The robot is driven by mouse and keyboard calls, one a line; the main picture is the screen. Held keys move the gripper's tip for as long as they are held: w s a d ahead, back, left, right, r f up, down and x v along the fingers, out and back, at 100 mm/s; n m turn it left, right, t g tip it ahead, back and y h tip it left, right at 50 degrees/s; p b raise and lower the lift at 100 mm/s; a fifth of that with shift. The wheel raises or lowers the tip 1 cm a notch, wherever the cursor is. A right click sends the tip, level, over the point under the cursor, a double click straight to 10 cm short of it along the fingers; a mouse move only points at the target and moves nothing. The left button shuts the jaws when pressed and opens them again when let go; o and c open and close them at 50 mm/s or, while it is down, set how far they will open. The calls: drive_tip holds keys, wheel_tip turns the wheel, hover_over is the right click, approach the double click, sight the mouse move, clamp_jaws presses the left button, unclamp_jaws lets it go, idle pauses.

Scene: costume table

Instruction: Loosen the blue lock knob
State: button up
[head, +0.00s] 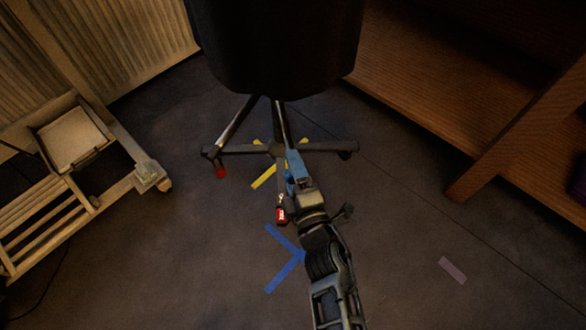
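A dark stand with a large black body (278,45) on a wheeled, spread-leg base (240,150) is at upper centre in the head view. My arm reaches up from the bottom, and my gripper (294,164) is at the stand's lower column, over its base. A small blue piece (297,170) shows at the gripper's end. I cannot tell whether it is the blue lock knob or part of the gripper. The fingertips are too small and overlapped to show whether they are open, shut or touching anything.
A pale wooden cart (122,150) is at left, by a pleated panel. A wooden table or shelf (430,75) with a leg (485,175) is at right. Yellow tape (264,177) and blue tape (283,275) mark the dark floor. The floor at lower right is mostly clear.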

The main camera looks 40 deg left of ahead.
drive_tip(key=shift+d, duration=0.1)
drive_tip(key=shift+s+d+r+p, duration=0.1)
drive_tip(key=shift+s+d+p, duration=0.1)
drive_tip(key=shift+d+p, duration=0.15)
drive_tip(key=p+v, duration=0.3)
drive_tip(key=v, duration=0.4)
drive_tip(key=shift+s, duration=0.1)
